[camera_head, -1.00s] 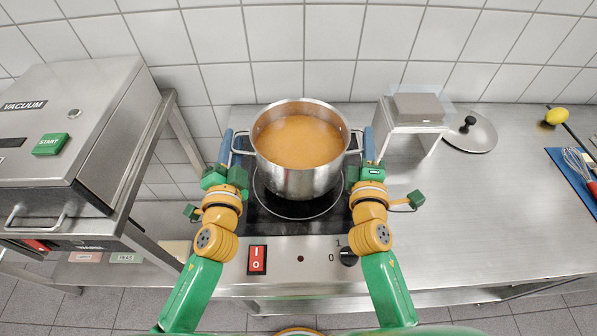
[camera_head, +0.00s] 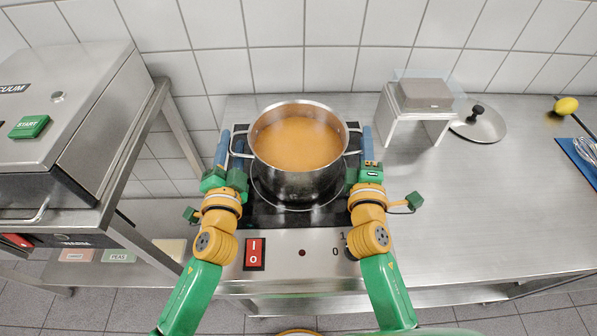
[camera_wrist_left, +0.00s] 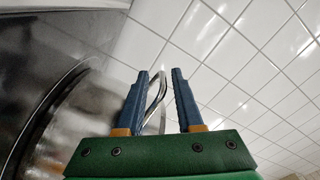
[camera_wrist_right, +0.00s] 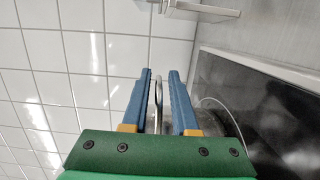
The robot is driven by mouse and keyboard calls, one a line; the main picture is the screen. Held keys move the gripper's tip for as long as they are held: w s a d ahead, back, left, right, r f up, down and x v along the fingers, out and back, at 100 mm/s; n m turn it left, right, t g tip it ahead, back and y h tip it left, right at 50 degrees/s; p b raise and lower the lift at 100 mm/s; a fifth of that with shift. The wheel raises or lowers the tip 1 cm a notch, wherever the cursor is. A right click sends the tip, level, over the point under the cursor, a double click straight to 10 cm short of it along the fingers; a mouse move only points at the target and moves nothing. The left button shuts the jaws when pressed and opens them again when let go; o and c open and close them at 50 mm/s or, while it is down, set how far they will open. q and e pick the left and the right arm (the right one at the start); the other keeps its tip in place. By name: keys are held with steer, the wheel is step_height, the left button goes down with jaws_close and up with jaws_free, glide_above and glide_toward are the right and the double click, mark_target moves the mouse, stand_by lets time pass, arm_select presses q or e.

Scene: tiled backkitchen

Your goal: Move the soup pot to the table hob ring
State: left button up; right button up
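The soup pot (camera_head: 298,185) is a steel pot full of orange soup. It is upright over the ring (camera_head: 300,207) of the black table hob, whose front edge shows below the pot. I cannot tell whether its base touches the glass. The pot hides most of the ring.
The hob's front panel has a red switch (camera_head: 254,254). A vacuum machine (camera_head: 75,110) stands at the left. A small metal stand (camera_head: 420,130) and a lid (camera_head: 490,125) are to the right. A yellow item (camera_head: 566,106) lies farther right.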

arm_select(q)
steer(key=shift+o, duration=0.5)
steer(key=shift+s+r, duration=0.1)
steer(key=shift+r, duration=0.05)
arm_select(e)
steer(key=shift+o, duration=0.5)
steer(key=shift+s+r, duration=0.15)
steer(key=shift+d, duration=0.1)
arm_select(q)
steer(key=s, duration=1.2)
arm_select(e)
steer(key=s, duration=0.4)
steer(key=s+a, duration=0.1)
steer(key=s, duration=0.3)
steer(key=s+a, duration=0.1)
steer(key=s, duration=0.2)
steer(key=shift+s, duration=0.4)
steer(key=shift+s, duration=0.1)
